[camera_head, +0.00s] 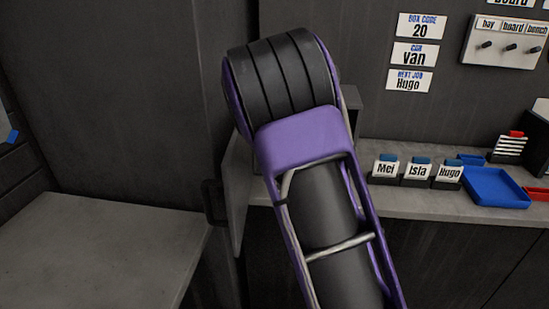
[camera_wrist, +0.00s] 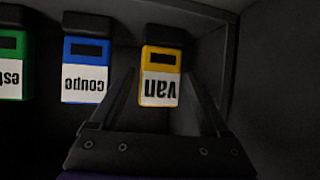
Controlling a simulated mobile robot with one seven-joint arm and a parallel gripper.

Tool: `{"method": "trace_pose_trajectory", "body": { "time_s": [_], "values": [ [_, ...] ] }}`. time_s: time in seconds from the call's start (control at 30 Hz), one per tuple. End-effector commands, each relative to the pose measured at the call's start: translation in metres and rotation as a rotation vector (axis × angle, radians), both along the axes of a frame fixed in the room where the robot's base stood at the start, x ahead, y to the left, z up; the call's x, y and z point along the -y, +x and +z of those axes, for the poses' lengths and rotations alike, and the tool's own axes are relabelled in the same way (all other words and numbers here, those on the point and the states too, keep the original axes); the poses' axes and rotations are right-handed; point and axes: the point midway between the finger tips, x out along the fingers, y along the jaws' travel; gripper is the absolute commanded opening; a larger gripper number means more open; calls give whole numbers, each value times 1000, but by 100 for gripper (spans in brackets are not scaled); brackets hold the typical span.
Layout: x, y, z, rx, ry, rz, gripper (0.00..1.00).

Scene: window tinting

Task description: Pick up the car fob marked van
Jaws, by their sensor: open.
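The car fob marked "van" (camera_wrist: 158,62) is yellow with a white label and shows upside down in the wrist view. It hangs or sits below a dark holder at the back of a dark box. My gripper (camera_wrist: 172,88) is open, with one finger on each side of the van fob. I cannot tell whether the fingers touch it. In the head view my purple and black arm reaches toward the small open cabinet, and my gripper is hidden there.
A blue fob marked "coupo" or similar (camera_wrist: 85,70) and a green fob (camera_wrist: 13,68) are left of the van fob. The box's side wall (camera_wrist: 232,60) is close on the right. A cabinet door (camera_head: 235,190) stands open. A blue tray (camera_head: 495,187) and name-card holders (camera_head: 416,172) stand on the shelf.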

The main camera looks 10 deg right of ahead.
Motion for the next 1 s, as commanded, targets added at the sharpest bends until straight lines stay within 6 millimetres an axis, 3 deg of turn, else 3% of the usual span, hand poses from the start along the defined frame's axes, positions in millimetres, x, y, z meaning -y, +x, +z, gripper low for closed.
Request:
{"method": "trace_pose_trajectory", "body": {
  "time_s": [0.2,0.43,0.83,1.0],
  "values": [
    [2,20,-11,1,0,0,80],
    [2,21,-11,1,0,0,80],
    [2,21,-11,1,0,0,9],
    [2,21,-11,2,0,0,6]
  ]
}}
